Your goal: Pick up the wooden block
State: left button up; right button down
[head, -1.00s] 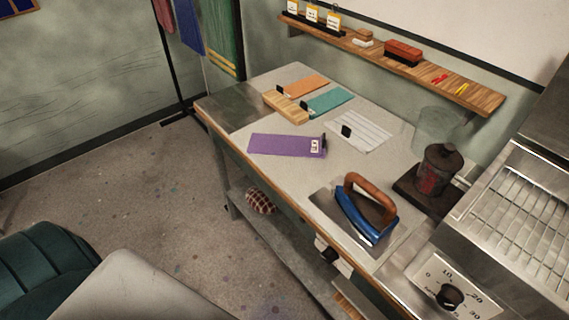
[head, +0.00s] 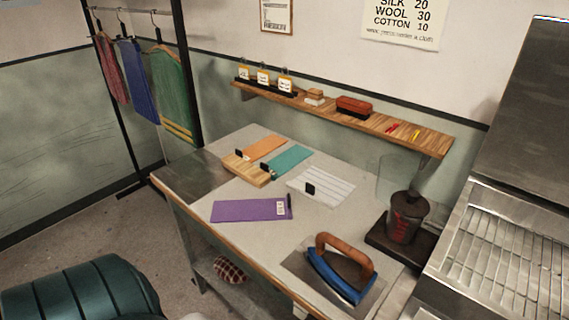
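A light wooden block (head: 247,169) lies flat on the grey-topped table, near its far left part. Small black clips stand at its edge, and an orange cloth strip (head: 265,148) and a teal cloth strip (head: 286,161) lie against it. A smaller pale wooden piece (head: 315,95) sits on the wall shelf; I cannot tell which of the two the task means. Neither of my grippers is in view.
The table (head: 235,240) also holds a purple strip (head: 243,210), a white striped sheet (head: 328,187), a blue iron (head: 341,272) and a dark lidded pot (head: 407,218). A wooden shelf (head: 432,139) hangs behind it. A metal rack unit stands right; floor shows at left.

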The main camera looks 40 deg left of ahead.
aim_at(255, 175)
jog(key=j+z, duration=0.2)
jog(key=j, duration=0.25)
jog(key=j+z, duration=0.2)
jog(key=j, duration=0.25)
jog(key=k+j+z, duration=0.2)
jog(key=j, duration=0.2)
jog(key=j+z, duration=0.15)
jog(key=j, duration=0.3)
jog(key=k+j+z, duration=0.2)
jog(key=j, duration=0.2)
